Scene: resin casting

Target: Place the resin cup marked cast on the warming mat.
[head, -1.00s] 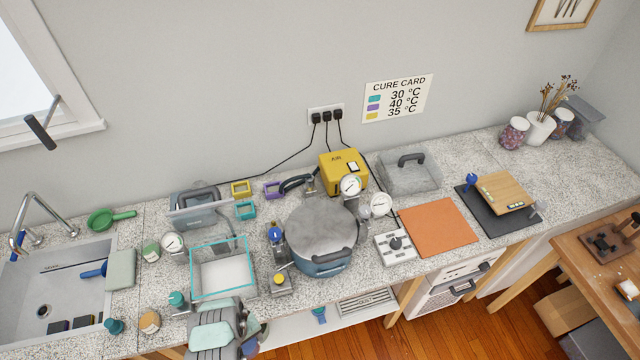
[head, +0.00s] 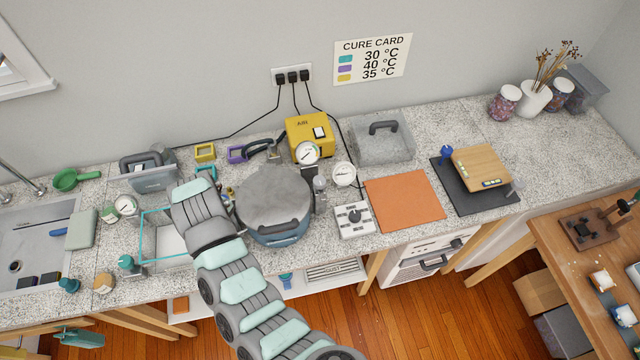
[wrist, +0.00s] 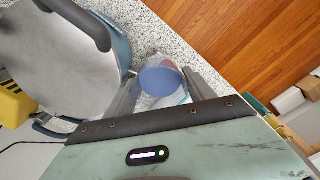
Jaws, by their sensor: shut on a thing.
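My gripper (wrist: 166,96) is shut on a clear cup (wrist: 160,81) with blue contents, seen from above between the two fingers in the wrist view. No marking on the cup can be read. In the head view my arm hides the gripper and the held cup. The orange mat (head: 404,202), apparently the warming mat, lies flat and empty on the counter, right of the pot.
A lidded pressure pot (head: 274,202) stands beside my arm; its grey lid (wrist: 65,60) is close left of the cup in the wrist view. A dark board (head: 478,202) lies right.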

